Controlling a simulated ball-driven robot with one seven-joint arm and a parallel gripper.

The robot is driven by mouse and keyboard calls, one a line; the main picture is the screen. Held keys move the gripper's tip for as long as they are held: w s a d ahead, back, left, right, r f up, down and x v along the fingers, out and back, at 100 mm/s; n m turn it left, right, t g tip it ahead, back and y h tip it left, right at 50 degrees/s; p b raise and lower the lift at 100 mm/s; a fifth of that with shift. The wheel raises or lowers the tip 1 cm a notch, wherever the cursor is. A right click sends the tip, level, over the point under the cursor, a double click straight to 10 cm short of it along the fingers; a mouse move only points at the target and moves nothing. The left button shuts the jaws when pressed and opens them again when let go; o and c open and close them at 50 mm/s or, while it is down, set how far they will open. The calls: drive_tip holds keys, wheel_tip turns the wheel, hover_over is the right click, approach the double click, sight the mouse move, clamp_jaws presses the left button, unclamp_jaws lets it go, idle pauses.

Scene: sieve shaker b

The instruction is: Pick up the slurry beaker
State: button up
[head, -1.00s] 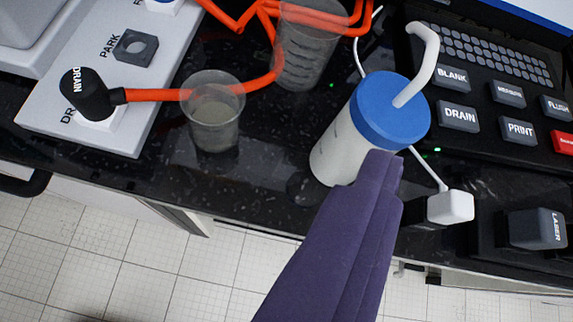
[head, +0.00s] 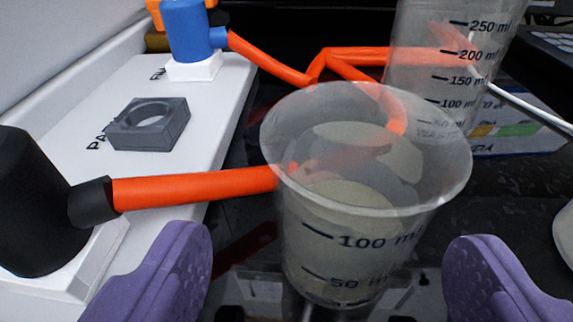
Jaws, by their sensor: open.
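The slurry beaker (head: 345,225) is a clear, tapered cup with 100 and 50 ml marks and a cloudy grey-beige content. It stands upright on the dark bench in the middle of the head view. My gripper (head: 330,262) is open, with one purple finger left of the beaker and the other right of it. Gaps show between both fingers and the beaker wall, so I see no contact. The fingers are nearer the camera and low in the picture.
An orange hose (head: 195,188) runs from a black fitting (head: 35,205) towards the beaker. A taller graduated beaker (head: 425,80) stands close behind. A white panel at left bears a grey square holder (head: 148,124) and a blue fitting (head: 190,32). A white rounded object shows at the right edge.

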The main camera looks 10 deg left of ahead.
sight(341, 183)
drive_tip(key=b+x, duration=0.1)
drive_tip(key=x, duration=0.1)
drive_tip(key=b+x, duration=0.1)
drive_tip(key=x, duration=0.1)
drive_tip(key=b+x, duration=0.1)
drive_tip(key=x, duration=0.1)
drive_tip(key=shift+d+f, duration=0.25)
drive_tip(key=shift+d, duration=0.15)
drive_tip(key=shift+w, duration=0.3)
drive_tip(key=c, duration=1.1)
drive_tip(key=shift+o, duration=0.2)
drive_tip(key=shift+r, duration=0.2)
